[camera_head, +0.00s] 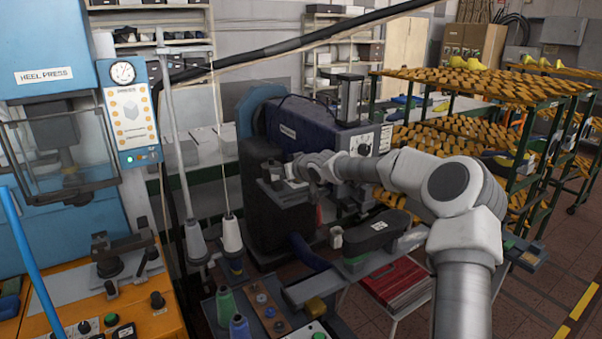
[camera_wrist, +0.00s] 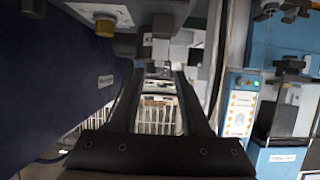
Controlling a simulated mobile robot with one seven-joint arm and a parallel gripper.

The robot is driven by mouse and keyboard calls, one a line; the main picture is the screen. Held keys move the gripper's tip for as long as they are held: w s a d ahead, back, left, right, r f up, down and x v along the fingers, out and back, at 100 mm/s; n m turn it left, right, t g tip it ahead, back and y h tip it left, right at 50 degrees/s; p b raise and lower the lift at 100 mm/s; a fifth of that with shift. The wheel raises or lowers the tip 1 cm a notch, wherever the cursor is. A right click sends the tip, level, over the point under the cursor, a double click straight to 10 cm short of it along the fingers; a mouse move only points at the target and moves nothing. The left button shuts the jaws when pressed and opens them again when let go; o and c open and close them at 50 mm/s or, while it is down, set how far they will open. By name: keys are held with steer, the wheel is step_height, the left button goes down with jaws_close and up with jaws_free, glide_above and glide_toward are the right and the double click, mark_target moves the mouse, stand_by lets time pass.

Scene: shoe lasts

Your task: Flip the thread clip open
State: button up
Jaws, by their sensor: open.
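My gripper (camera_head: 272,178) is beside the dark front of the blue machine (camera_head: 318,128) in the head view, its jaws small and dark against it. In the wrist view my gripper (camera_wrist: 160,76) has two dark fingers standing apart with a gap between them. A small grey block (camera_wrist: 161,48) shows just beyond the fingertips, and the gap holds no object that I can make out. I cannot tell for sure which small part is the thread clip. Whether the fingers touch the grey block is unclear.
The blue machine's dark side (camera_wrist: 50,70) fills the left of the wrist view. White thread cones (camera_head: 231,234) on poles stand left of my gripper, with the heel press (camera_head: 45,75) beyond. A rack of shoe lasts (camera_head: 470,85) stands right. A red case (camera_head: 397,284) lies low.

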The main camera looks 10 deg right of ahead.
steer(key=v, duration=1.3)
steer(key=shift+s, duration=0.25)
